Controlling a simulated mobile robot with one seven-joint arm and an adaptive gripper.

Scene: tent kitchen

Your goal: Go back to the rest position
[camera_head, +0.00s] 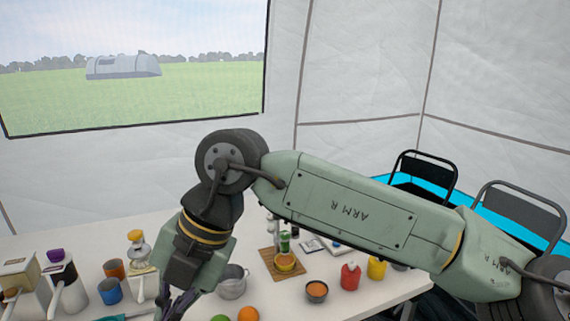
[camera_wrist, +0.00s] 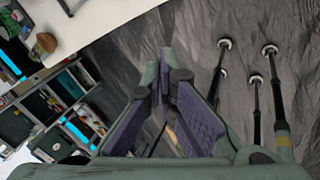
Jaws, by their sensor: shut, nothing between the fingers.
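My gripper (camera_head: 176,304) hangs down at the left of my arm in the head view, in front of the white table (camera_head: 185,229) and cut off by the lower edge. In the wrist view the two purple-padded fingers of my gripper (camera_wrist: 164,68) come together at the tips, with nothing seen between them. The wrist view looks past the fingers to a grey crumpled ground sheet (camera_wrist: 205,35). My arm is bent, its forearm passing over the right part of the table.
On the table stand an orange cup (camera_head: 114,268), a blue cup (camera_head: 109,291), a metal pot (camera_head: 232,284), a bowl (camera_head: 317,291), a red pot (camera_head: 350,276) and a yellow pot (camera_head: 376,268). Black chairs (camera_head: 424,170) stand at right. Shelves (camera_wrist: 62,90) show in the wrist view.

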